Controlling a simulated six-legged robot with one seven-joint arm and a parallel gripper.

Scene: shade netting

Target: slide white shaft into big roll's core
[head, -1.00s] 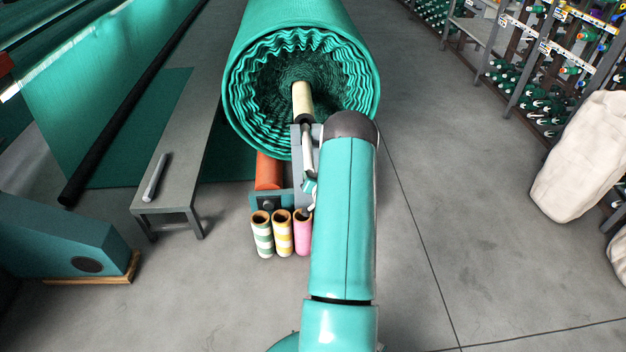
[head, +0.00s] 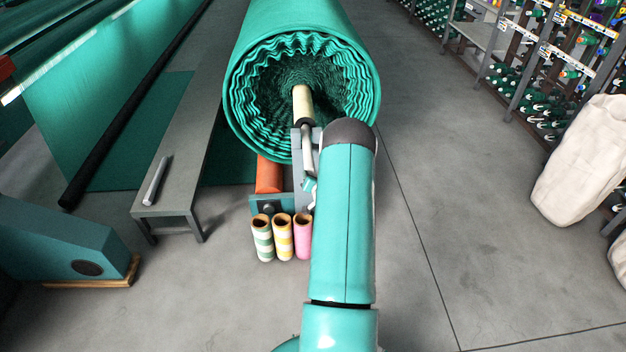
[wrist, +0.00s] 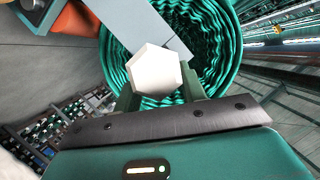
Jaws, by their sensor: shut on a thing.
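The big roll (head: 345,45) is green netting with ruffled layers at its near end, around a dark hollow. It fills the background of the wrist view (wrist: 228,55). The white shaft (head: 302,98) is cream and points into the roll's open end. How deep it sits in the core cannot be told. In the wrist view its white six-sided near end (wrist: 155,70) faces the camera. My gripper (wrist: 158,84) is shut on the shaft, one dark green finger on each side. In the head view my arm mostly hides the gripper.
A grey stand (wrist: 140,25) is close to the shaft, below the roll's end. An orange cylinder (head: 268,173) and several striped or pink tubes (head: 283,238) are below. A grey bench (head: 180,140) with a grey rod (head: 155,181) stands left.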

